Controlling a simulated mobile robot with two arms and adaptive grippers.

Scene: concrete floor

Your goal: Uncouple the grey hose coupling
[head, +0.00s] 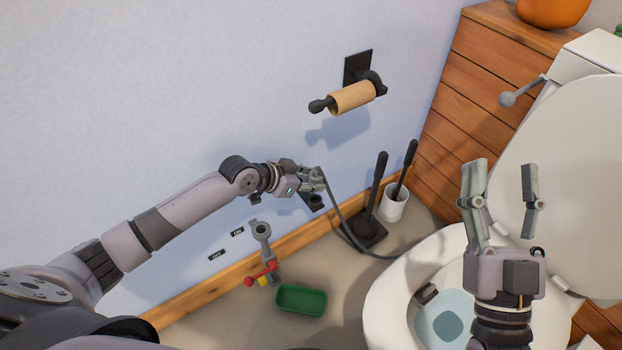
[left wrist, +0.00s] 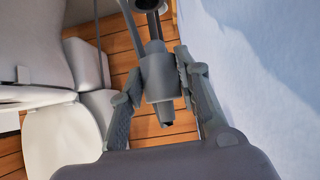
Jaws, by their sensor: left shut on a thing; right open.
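My left gripper (head: 318,178) is shut on the grey hose coupling (left wrist: 158,78), a grey cylinder between its two fingers in the left wrist view. The grey hose (head: 346,234) runs from this gripper down to the floor and toward the toilet. A grey pipe fitting (head: 262,232) with a red handle (head: 262,273) stands by the wall, below and left of the gripper. The coupling is held apart from this fitting. My right gripper (head: 502,172) is open and empty above the toilet bowl. Its fingers point up in the head view.
The toilet (head: 386,304) stands at the right with its lid up. A black brush stand (head: 371,232) and a white brush holder (head: 394,204) are near the wall. A green tray (head: 301,299) lies on the floor. A roll holder (head: 352,97) juts from the wall.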

